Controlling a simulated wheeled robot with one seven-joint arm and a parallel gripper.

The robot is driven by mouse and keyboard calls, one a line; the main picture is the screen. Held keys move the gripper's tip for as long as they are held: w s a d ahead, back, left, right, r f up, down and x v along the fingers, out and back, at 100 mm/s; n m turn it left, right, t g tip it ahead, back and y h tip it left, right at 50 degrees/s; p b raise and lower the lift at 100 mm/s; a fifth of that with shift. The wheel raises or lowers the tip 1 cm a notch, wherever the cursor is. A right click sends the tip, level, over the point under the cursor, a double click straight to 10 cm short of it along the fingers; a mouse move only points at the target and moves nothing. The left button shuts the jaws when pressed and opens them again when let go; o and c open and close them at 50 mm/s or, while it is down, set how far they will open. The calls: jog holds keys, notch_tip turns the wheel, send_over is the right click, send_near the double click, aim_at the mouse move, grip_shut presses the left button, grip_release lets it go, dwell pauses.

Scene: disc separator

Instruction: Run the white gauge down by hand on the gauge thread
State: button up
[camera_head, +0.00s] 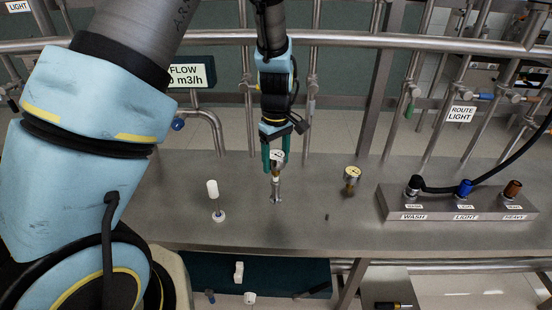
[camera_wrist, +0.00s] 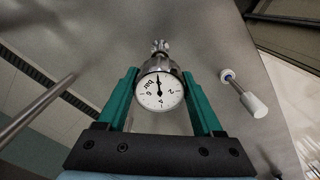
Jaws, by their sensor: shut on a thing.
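The white gauge (camera_wrist: 160,92) has a round white dial with a black needle and sits between the green fingers of my gripper (camera_wrist: 162,88) in the wrist view. My gripper is shut on it. In the head view the gauge (camera_head: 277,157) is held between the fingers (camera_head: 275,150), directly above an upright metal stub, the gauge thread (camera_head: 276,188). The stub rises from the steel bench. Whether the gauge's lower end has engaged the thread cannot be told. A second gauge (camera_head: 351,174) with a brassy body stands on the bench to the right.
A white-handled piece (camera_head: 213,190) stands on the steel bench (camera_head: 310,225) to the left. A block (camera_head: 455,205) with WASH, LIGHT and HEAVY connectors and a black hose is at the right. Pipes run behind.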

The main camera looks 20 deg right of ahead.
jog(key=shift+f+b, duration=0.35)
jog(key=shift+f, duration=0.55)
grip_shut()
jog(key=m, duration=0.3)
dwell(0.4)
jog(key=shift+a+m+b, duration=0.1)
jog(key=shift+m+b, duration=0.25)
jog(key=shift+m, duration=1.45)
jog(key=m, duration=0.3)
jog(key=m, duration=0.3)
